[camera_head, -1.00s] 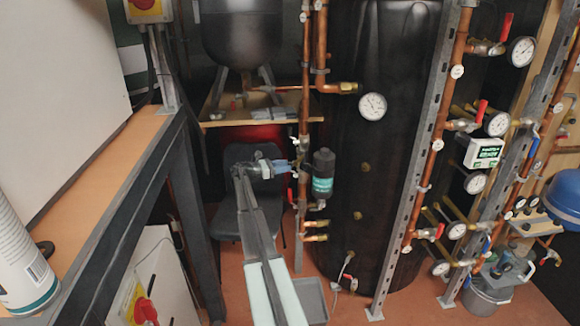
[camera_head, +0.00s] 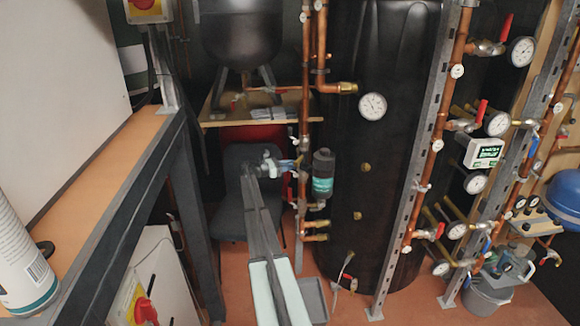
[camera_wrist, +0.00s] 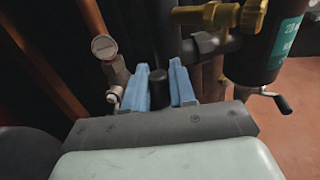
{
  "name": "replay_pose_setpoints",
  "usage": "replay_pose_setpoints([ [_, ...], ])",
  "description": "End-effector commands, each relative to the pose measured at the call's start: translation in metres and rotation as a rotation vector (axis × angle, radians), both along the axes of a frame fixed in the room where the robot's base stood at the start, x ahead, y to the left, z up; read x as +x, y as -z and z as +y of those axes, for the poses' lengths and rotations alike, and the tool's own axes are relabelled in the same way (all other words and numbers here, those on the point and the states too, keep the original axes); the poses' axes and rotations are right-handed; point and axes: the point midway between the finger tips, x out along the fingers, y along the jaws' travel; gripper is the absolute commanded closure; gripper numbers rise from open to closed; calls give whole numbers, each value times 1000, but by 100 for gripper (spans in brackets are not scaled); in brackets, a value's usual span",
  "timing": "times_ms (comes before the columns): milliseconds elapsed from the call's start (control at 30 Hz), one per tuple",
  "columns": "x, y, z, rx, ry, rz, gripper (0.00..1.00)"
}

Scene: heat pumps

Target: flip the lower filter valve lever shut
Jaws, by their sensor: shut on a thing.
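The filter (camera_head: 323,175) is a dark canister with a teal label beside the copper pipes, left of the black tank. It also shows at the upper right of the wrist view (camera_wrist: 278,40). A small dark lever (camera_wrist: 272,97) sticks out below it there. My gripper (camera_head: 292,164) is at the pipes just left of the filter. In the wrist view, its blue fingers (camera_wrist: 160,90) are on either side of a dark rounded piece (camera_wrist: 158,88), and they are shut on it. I cannot tell for sure whether this piece is the lower valve's lever.
A brass valve fitting (camera_wrist: 220,15) lies above and right of the fingers. A round white tag (camera_wrist: 104,47) hangs on a pipe at left. The black tank (camera_head: 390,160) stands to the right, and a dark chair (camera_head: 232,215) is behind my arm.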

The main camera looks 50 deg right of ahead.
Motion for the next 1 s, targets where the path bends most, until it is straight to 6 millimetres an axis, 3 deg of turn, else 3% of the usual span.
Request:
replay_pose_setpoints([
  [133,0,0,0,0,0,0,100],
  [667,-1,0,1,-14,0,-14,100],
  [1000,-10,2,10,-147,0,-147,100],
])
